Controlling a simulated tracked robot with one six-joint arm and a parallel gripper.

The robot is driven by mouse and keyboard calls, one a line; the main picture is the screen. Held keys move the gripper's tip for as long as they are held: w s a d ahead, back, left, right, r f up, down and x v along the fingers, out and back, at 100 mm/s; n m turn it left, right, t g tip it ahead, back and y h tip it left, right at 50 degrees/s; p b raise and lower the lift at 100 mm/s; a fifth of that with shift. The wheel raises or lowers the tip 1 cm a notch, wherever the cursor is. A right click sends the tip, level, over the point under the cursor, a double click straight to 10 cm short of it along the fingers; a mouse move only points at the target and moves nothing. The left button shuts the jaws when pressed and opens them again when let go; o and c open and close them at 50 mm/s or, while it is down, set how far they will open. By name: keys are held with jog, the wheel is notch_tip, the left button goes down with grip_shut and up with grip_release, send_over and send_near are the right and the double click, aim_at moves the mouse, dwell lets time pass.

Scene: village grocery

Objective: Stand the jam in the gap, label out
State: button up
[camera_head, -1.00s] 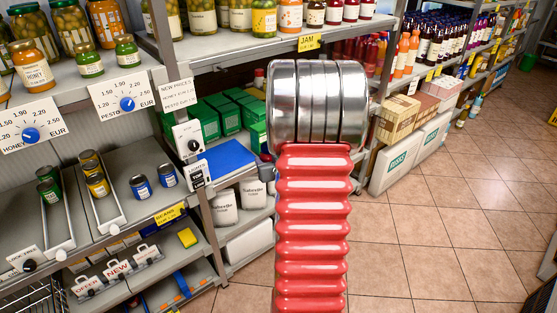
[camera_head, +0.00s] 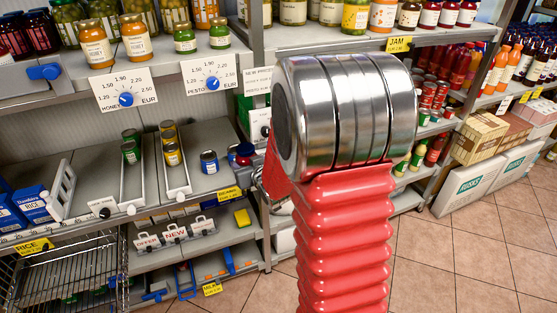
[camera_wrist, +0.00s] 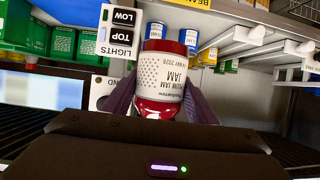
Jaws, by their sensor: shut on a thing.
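The jam jar (camera_wrist: 162,75) is dark red with a white label reading plum jam. It sits between the two fingers of my gripper (camera_wrist: 156,92) in the wrist view, with the label facing the camera and its print upside down in the picture. In the head view a small red jar (camera_head: 245,155) shows at the left edge of my arm, which hides my gripper. The JAM price tag (camera_head: 398,44) is on the upper shelf edge, with dark red jars (camera_head: 434,14) standing above it. I cannot make out a clear gap there.
Blue cans (camera_head: 209,162) and dispenser rails (camera_head: 178,172) are on the middle shelf at left. Dials (camera_head: 126,99) hang on the shelf edge. A lights switch panel (camera_wrist: 122,30) is close to the jar. White boxes (camera_head: 480,185) stand on the right; the floor (camera_head: 470,260) beyond is clear.

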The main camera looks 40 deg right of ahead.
jog(key=w+a+r+n+y, duration=0.1)
jog(key=w+a+n+y, duration=0.1)
jog(key=a, duration=0.9)
jog(key=shift+a+r+t, duration=0.2)
jog(key=shift+r+t, duration=0.05)
jog(key=shift+t, duration=0.05)
jog(key=shift+s, duration=0.1)
